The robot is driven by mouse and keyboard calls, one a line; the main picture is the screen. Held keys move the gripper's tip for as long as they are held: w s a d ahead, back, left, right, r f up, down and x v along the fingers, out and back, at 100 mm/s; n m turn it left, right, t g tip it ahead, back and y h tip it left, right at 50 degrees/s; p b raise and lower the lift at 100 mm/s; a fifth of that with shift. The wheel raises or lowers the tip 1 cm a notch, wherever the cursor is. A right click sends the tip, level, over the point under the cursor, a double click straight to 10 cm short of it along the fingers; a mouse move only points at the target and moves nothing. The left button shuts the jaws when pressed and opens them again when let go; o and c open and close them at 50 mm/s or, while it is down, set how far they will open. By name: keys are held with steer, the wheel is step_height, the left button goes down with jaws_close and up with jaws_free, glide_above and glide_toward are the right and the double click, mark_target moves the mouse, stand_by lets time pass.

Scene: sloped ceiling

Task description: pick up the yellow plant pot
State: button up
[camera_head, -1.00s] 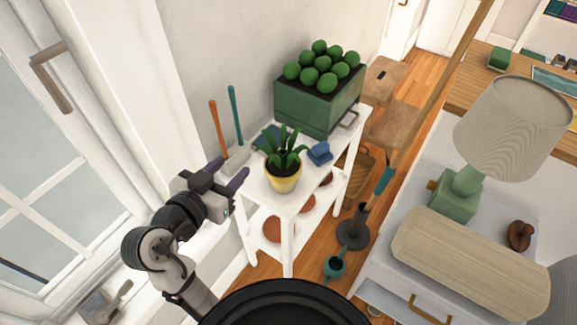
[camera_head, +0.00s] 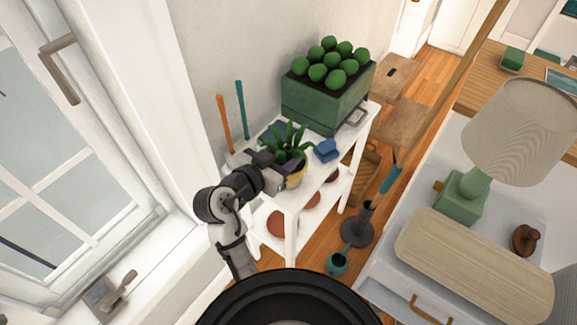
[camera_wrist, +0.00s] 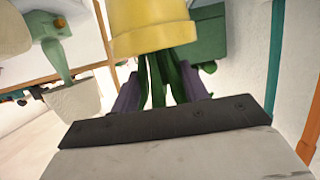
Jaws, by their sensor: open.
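The yellow plant pot (camera_head: 296,180) with a green leafy plant (camera_head: 290,145) stands upright on the white shelf table's top. My gripper (camera_head: 278,165) is at the pot's left side and hides part of it and of the leaves. In the wrist view, which looks upside down, the yellow pot (camera_wrist: 150,28) fills the top middle and its leaves hang below. My open gripper (camera_wrist: 160,92) shows there with purple fingers on either side of the leaves. I cannot tell whether the fingers touch the plant or pot.
A green planter (camera_head: 322,103) with round green plants stands behind the pot. A blue object (camera_head: 326,151) lies close to the pot's right. Orange (camera_head: 224,120) and teal (camera_head: 242,108) handles rise at the left by the wall. The window (camera_head: 55,150) is left of my arm.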

steer(key=shift+x, duration=1.35)
jaws_close()
stand_by(0.3)
